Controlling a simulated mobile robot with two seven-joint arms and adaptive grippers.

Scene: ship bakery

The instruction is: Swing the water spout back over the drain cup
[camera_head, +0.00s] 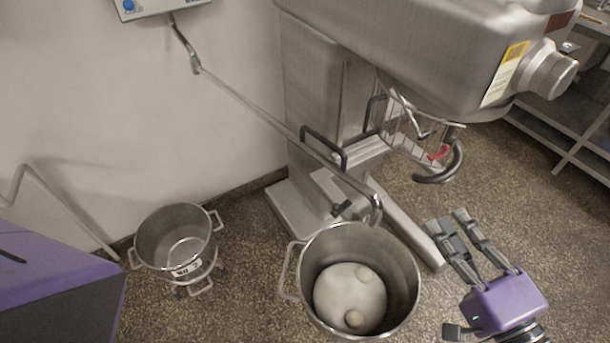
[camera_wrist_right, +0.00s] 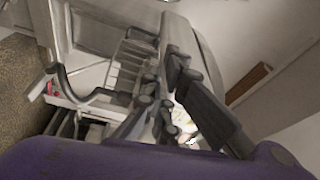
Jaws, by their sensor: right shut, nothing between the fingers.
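The water spout (camera_head: 269,118) is a long thin metal pipe. It runs from a jointed elbow under the wall box down to the right, and its bent outlet (camera_head: 376,206) hangs over the rim of the large mixing bowl (camera_head: 392,262). I cannot make out a drain cup in either view. My right gripper (camera_head: 446,220) is shut and empty, to the right of the outlet and bowl, apart from both. Its dark fingers (camera_wrist_right: 162,82) fill the middle of the right wrist view. My left gripper is not in view.
A large mixer (camera_head: 400,45) with a wire guard (camera_head: 405,140) stands behind the bowl. The wall box (camera_head: 150,8) is at the top left. Speckled floor (camera_head: 560,230) is clear at the right.

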